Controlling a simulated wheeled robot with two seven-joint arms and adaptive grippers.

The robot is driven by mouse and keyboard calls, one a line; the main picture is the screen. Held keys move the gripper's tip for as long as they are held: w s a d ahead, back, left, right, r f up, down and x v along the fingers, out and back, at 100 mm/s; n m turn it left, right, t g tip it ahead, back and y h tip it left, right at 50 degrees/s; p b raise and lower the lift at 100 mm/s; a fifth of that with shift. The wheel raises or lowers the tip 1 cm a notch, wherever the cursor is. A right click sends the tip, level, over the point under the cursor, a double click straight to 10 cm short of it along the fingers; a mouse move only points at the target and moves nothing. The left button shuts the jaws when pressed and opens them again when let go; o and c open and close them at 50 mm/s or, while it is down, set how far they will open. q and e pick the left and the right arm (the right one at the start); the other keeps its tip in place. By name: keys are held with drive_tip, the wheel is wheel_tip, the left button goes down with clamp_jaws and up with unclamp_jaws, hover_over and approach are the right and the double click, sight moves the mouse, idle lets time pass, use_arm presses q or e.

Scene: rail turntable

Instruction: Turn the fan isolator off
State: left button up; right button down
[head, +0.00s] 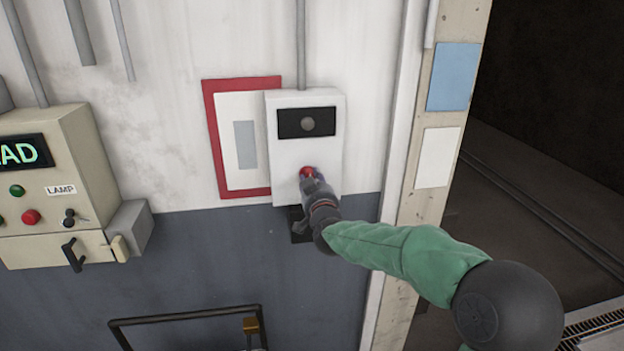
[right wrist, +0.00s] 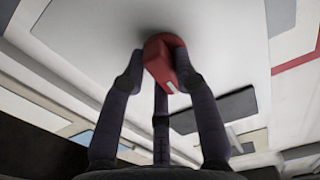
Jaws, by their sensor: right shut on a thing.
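The fan isolator is a white box (head: 305,150) on the wall, with a dark panel and a round grey lamp (head: 308,123) near its top. Its red knob (head: 305,172) sits on the lower front, and it also shows in the right wrist view (right wrist: 162,62). My right gripper (head: 312,180) is at the box front, with its fingers shut around the red knob. In the right wrist view my right gripper (right wrist: 160,75) has fingers on both sides of the knob, partly hiding it. My left gripper is not in view.
A red-framed notice (head: 212,135) hangs left of the box. A beige control panel (head: 75,150) with buttons, a LAMP switch and a handle is at the far left. A dark rail (head: 185,317) stands low in front. A doorway opens at right beyond the post.

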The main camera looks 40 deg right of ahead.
drive_tip(key=shift+f, duration=0.1)
idle(0.3)
drive_tip(key=c, duration=0.9)
unclamp_jaws()
drive_tip(key=shift+c, duration=0.2)
drive_tip(key=v, duration=1.2)
